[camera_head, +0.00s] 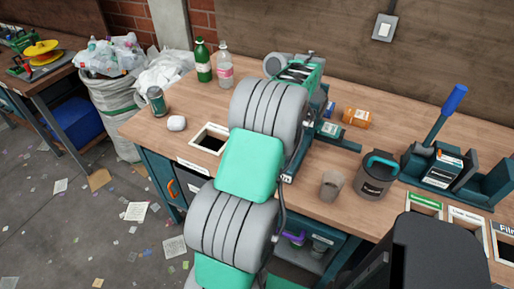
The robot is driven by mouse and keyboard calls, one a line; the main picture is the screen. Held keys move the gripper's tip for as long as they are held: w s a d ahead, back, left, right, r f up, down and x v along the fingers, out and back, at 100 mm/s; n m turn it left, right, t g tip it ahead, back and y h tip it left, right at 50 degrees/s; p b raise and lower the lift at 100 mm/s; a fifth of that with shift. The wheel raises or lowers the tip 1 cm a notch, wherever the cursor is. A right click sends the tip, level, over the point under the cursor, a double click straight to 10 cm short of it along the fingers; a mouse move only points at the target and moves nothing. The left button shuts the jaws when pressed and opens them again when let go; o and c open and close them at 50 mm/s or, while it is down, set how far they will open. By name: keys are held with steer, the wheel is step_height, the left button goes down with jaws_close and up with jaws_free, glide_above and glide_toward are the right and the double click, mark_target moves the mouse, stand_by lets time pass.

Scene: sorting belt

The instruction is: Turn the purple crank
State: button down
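A small purple part (294,238), likely the purple crank, shows low under the workbench, in the shaded opening just right of my arm. My arm hides part of that area, so its full shape and angle cannot be made out. My grey and green arm rises through the middle of the view and covers part of the bench. I cannot make out my gripper's fingers; they are hidden behind the arm or out of view.
Bags stand left. Papers litter the floor.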

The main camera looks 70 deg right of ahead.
steer(key=shift+s+a, duration=0.1)
steer(key=shift+s, duration=0.1)
steer(key=c, duration=1.4)
jaws_free()
steer(key=shift+c, duration=0.2)
steer(key=shift+o, duration=1.4)
steer(key=p+v, duration=0.8)
steer(key=shift+p, duration=0.3)
steer(key=shift+f, duration=0.1)
